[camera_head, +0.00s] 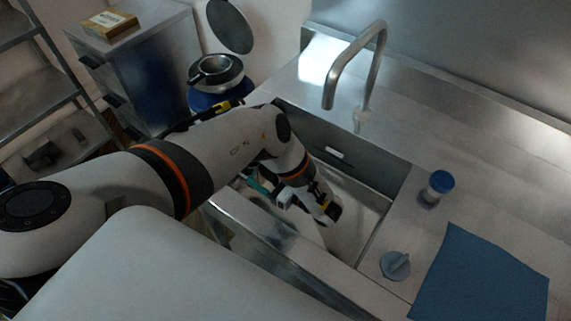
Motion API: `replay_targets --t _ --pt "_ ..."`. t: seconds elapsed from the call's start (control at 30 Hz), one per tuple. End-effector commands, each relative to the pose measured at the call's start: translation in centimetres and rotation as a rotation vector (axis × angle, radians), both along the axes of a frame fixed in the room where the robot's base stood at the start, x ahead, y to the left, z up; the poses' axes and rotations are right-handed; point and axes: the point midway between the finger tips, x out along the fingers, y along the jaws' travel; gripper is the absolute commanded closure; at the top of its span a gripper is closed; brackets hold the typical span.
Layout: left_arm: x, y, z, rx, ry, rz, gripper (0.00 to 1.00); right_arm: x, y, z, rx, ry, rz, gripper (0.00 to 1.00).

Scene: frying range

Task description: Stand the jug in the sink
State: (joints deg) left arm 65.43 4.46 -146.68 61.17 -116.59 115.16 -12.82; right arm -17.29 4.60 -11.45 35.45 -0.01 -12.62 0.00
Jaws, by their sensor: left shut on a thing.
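The sink (384,197) is a steel basin set in the counter, with a tall curved tap (352,66) behind it. My left arm reaches over the sink's front left edge. My left gripper (322,212) is down within the basin's outline, pointing downward, and is shut on the jug. A pale surface just below the fingers seems to be part of the jug (308,231). Most of it is hidden by my gripper and the sink's front rim, so I cannot tell whether it touches the basin floor. My right gripper is not in view.
A blue-lidded jar (437,187), a grey knob-like item (395,264) and a blue cloth (482,279) lie right of the sink. A small box (109,24) tops a steel cabinet (140,60).

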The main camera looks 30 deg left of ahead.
Motion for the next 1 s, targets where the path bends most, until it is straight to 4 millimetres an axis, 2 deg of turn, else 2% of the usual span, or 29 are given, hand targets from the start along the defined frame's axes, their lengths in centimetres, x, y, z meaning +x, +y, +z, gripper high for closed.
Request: replay_targets --t 0.03,0.1,0.3,0.47,0.6,0.73,1.0 --pt "0.0 0.0 -1.3 0.001 0.000 0.000 0.62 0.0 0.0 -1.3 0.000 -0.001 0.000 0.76" --pt "0.0 0.0 -2.5 0.001 0.000 0.000 0.62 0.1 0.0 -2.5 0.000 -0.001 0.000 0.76" --pt "0.0 0.0 -5.3 0.001 -0.001 0.000 0.62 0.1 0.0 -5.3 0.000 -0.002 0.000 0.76" --pt "0.0 0.0 -5.9 0.001 -0.001 0.000 0.62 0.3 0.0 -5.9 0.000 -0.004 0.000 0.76" --pt "0.0 0.0 -7.4 0.001 0.000 0.001 0.62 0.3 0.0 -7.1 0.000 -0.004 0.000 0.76" --pt "-0.1 0.0 -9.0 0.001 -0.001 0.002 0.62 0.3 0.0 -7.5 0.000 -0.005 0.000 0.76" --pt "0.0 0.0 -9.0 0.001 -0.001 0.000 0.62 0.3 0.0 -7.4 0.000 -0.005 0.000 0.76"
